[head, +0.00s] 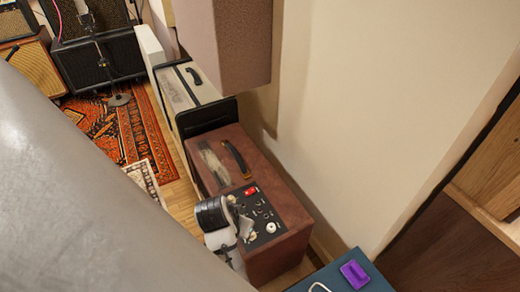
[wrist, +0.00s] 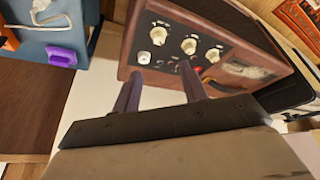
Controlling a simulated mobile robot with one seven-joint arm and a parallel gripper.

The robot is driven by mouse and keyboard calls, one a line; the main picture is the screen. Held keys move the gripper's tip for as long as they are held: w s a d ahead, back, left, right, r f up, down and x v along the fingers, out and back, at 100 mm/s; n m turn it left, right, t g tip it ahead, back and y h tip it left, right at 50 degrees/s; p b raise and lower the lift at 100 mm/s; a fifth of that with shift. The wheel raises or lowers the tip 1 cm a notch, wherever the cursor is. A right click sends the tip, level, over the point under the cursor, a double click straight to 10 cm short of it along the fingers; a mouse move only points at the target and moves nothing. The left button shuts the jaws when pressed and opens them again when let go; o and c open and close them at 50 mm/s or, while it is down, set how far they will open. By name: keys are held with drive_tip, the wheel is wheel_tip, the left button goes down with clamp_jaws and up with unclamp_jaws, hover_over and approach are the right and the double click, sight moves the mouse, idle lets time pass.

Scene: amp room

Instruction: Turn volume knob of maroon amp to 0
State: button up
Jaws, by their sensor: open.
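The maroon amp (head: 280,185) stands against the wall in the head view, with a dark control panel (head: 262,215) on its near end. The panel carries several knobs and a red switch (head: 250,191). My gripper (head: 241,228) is at the panel's left side in the head view and partly covers it. In the wrist view the amp (wrist: 252,72) shows cream knobs, among them a knob (wrist: 158,33) and another knob (wrist: 189,45). My gripper (wrist: 160,72) is open, its two fingers apart with nothing visible between them. I cannot read the knob labels or tell whether a finger touches the panel.
A blue case (wrist: 35,45) with a purple item (wrist: 62,56) stands near the amp; it also shows in the head view (head: 345,275). A cream amp (head: 185,88) stands behind the maroon one. A large box (head: 225,40) overhangs. The wall is close on the right.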

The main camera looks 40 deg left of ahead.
drive_tip(key=b+x, duration=0.5)
drive_tip(key=x, duration=0.9)
drive_tip(key=shift+s+d, duration=0.1)
drive_tip(key=shift+s, duration=0.15)
drive_tip(key=shift+c, duration=0.2)
clamp_jaws()
